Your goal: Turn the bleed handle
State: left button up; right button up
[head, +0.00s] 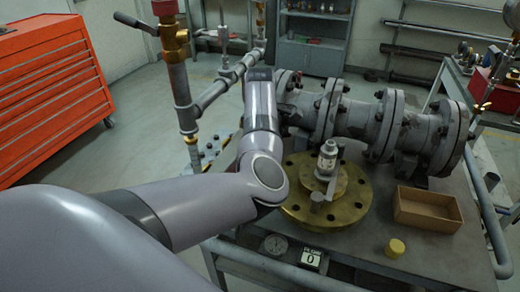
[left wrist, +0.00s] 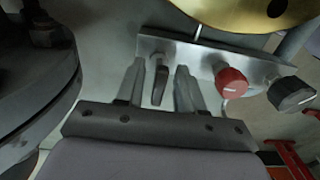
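In the left wrist view a small grey lever handle (left wrist: 160,84), apparently the bleed handle, hangs from a metal manifold bar (left wrist: 200,55). A red knob (left wrist: 232,82) and a black knob (left wrist: 291,93) are on the same bar to its right. My left gripper (left wrist: 160,82) is open, with one finger on each side of the lever and a visible gap on both sides. In the head view my left arm reaches forward from the left and hides its gripper and the manifold. My right gripper is in neither view.
A brass flange (head: 298,205) lies on the table in front of a grey flanged pipe valve (head: 350,120). A cardboard tray (head: 428,224), a yellow cap (head: 396,247), a gauge (head: 275,244) and a counter reading 0 (head: 311,257) are nearby. A red cabinet (head: 50,90) stands left.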

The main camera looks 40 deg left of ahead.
pick_arm(q)
jog(key=shift+f, duration=0.5)
grip_shut()
